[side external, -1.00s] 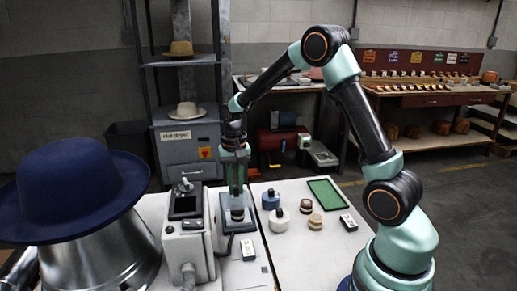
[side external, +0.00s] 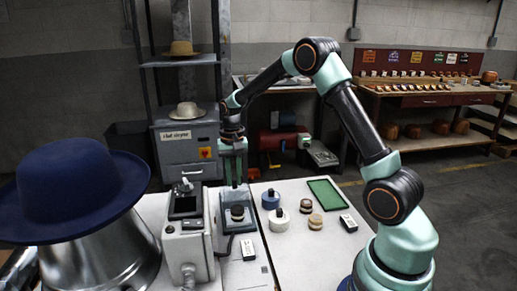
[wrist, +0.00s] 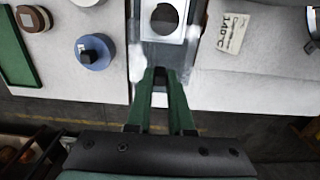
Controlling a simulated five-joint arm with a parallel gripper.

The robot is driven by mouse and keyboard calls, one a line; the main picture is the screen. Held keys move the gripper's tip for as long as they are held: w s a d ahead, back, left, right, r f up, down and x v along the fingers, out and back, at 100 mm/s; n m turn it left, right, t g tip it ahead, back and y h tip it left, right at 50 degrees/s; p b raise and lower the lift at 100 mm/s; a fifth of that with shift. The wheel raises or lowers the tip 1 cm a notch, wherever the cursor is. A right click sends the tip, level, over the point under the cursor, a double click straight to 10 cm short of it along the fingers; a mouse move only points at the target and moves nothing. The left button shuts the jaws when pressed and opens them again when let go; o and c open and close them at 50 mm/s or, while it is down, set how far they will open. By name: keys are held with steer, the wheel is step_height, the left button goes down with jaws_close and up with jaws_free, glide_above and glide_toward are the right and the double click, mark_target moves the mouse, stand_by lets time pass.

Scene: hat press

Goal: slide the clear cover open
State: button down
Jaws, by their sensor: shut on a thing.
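My gripper (wrist: 160,76) points down at the far end of a small grey fixture (side external: 227,219) on the table, and also shows in the side view (side external: 234,184). Its green fingers are close together, shut on the clear cover (wrist: 160,52), which is see-through and hard to make out. The exact grip point is hidden between the fingertips. A dark round piece (side external: 237,212) sits in the fixture, in front of the fingers. In the wrist view a pale plate with a dark round opening (wrist: 164,19) lies just beyond the fingertips.
Blue (side external: 270,199) and white (side external: 279,220) round pieces, brown discs (side external: 315,221) and a green tray (side external: 325,194) lie to the right.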

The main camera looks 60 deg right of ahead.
steer(key=shift+w+d+r, duration=0.1)
steer(key=shift+w+d, duration=1.55)
steer(key=shift+w, duration=0.05)
steer(key=c, duration=0.8)
jaws_free()
step_height(320, 180, up, 12)
steer(key=shift+s, duration=0.1)
